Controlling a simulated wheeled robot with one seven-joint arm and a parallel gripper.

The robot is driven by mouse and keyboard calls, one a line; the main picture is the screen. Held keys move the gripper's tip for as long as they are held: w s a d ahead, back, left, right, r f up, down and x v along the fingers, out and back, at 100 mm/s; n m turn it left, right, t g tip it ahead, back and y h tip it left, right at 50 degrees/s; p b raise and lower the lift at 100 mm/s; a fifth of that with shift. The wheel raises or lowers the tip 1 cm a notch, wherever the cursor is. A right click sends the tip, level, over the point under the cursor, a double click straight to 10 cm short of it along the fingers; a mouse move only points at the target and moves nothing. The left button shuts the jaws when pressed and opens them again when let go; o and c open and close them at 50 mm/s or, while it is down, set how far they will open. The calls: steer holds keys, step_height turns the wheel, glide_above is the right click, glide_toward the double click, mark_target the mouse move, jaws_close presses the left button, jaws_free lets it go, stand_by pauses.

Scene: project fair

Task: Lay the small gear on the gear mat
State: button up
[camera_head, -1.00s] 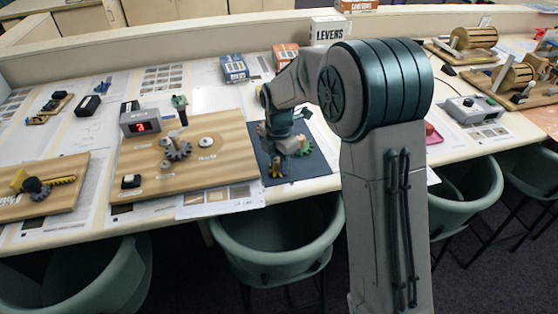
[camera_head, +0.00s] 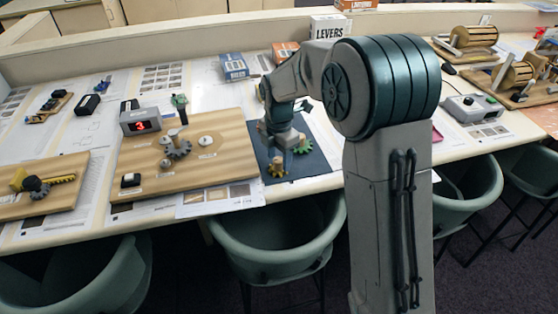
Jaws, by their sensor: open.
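The dark blue gear mat (camera_head: 318,164) lies on the table right of the wooden gear board. My gripper (camera_head: 288,157) is open, low over the mat between and just behind these two gears. Its fingers are small and partly merged with the gears in view, so I cannot tell whether they touch either one. A grey gear (camera_head: 178,150) sits on the board.
Blue (camera_head: 234,67) and orange boxes stand behind the mat. Green chairs (camera_head: 270,255) line the table's front edge. Another board with a yellow piece lies at far left.

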mark_target(279, 159)
step_height(279, 159, up, 10)
steer(key=shift+r, duration=0.15)
steer(key=s+d+r+m+t, duration=0.1)
steer(key=s+d+r+m, duration=0.2)
steer(key=s+d+m, duration=0.8)
steer(key=s+d+f+m+t, duration=0.1)
steer(key=s+d+f+m, duration=0.1)
steer(key=s+m, duration=0.5)
steer(key=s+d+f+m+t, duration=0.1)
steer(key=s+d+f+m, duration=0.1)
steer(key=s+m, duration=0.4)
steer(key=shift+s+d+m, duration=0.35)
steer(key=shift+d+m, duration=0.25)
steer(key=shift+m, duration=0.4)
